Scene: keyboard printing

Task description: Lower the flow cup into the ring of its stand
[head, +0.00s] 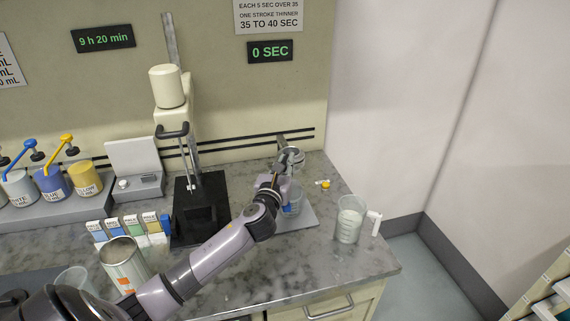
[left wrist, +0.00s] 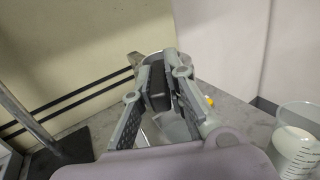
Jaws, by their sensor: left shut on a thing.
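My left gripper (head: 279,180) reaches in over the back right of the marble counter and is shut on the flow cup. The cup is a grey metal piece (left wrist: 152,58) at the fingertips in the left wrist view, mostly hidden by the fingers. In the head view, shiny grey metal (head: 291,156) shows just beyond the gripper, where cup and stand ring overlap. I cannot tell whether the cup sits in the ring or above it. The stand's pale base plate (head: 307,219) lies below, with a clear beaker (head: 293,203) on it. My right gripper is not in view.
A beaker of whitish liquid (head: 349,222) stands right of the stand, near the counter's edge. A small yellow item (head: 325,185) lies behind it. A mixer (head: 185,130) stands left, and an open metal can (head: 124,262) is at front left.

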